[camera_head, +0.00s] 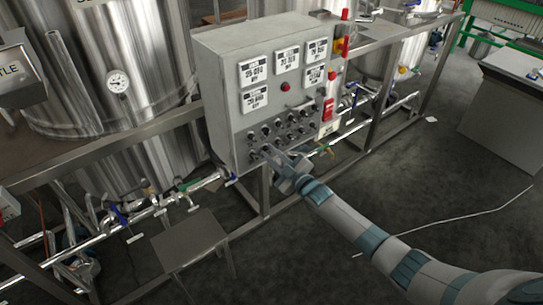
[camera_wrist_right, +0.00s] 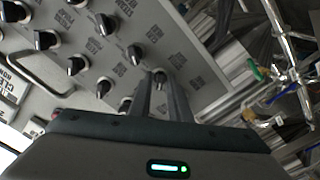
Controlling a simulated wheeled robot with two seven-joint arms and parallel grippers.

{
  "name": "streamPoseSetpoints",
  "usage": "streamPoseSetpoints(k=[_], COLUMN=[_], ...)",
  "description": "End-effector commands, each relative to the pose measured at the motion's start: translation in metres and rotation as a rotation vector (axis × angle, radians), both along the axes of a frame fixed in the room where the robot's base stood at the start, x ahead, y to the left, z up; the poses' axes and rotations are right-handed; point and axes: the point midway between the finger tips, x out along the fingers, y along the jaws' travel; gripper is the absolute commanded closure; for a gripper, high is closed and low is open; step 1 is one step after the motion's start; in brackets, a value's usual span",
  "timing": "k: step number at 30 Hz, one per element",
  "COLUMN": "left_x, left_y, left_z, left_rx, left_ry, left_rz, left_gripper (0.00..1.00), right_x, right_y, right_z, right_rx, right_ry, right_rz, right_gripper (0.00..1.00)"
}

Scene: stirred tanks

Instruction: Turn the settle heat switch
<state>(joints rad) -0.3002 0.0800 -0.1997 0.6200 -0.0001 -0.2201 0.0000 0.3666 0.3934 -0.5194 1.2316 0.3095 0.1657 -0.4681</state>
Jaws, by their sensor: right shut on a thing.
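The grey control box (camera_head: 222,112) carries rows of black rotary switches on the lower part of its front face. My right gripper (camera_head: 267,150) reaches the lower left of these rows and is shut on a switch knob there. In the right wrist view the fingers (camera_wrist_right: 161,82) are close together at this knob, which they mostly hide. Other black knobs (camera_wrist_right: 131,54) with small labels surround it. The label text is too small to read, so I cannot tell by name which switch is held. My left gripper is not in view.
Digital displays (camera_head: 287,59) and a red button (camera_head: 286,87) sit above the switches. A steel tank (camera_head: 125,75) stands left of the box. Pipes with valves (camera_head: 185,187) and the frame legs (camera_head: 264,185) are below.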

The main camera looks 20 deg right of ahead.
Motion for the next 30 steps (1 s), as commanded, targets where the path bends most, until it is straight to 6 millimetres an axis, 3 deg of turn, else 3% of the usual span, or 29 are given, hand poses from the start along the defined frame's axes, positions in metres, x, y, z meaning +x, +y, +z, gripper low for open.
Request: streamPoseSetpoints(k=[12,29,30], left_x=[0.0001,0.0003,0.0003], left_y=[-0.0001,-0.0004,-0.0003], left_z=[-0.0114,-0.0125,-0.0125], left_rx=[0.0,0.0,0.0], left_ry=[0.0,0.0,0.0], left_rz=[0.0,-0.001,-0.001], left_gripper=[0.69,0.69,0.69], right_x=[-0.0005,-0.0004,-0.0004], right_y=[-0.0002,-0.0001,-0.0001], right_z=[-0.0015,-0.0008,-0.0008], right_rx=[0.255,0.305,0.305], right_ry=[0.094,0.113,0.113], right_rz=[0.0,0.0,0.0], right_gripper=[1.0,1.0,0.81])
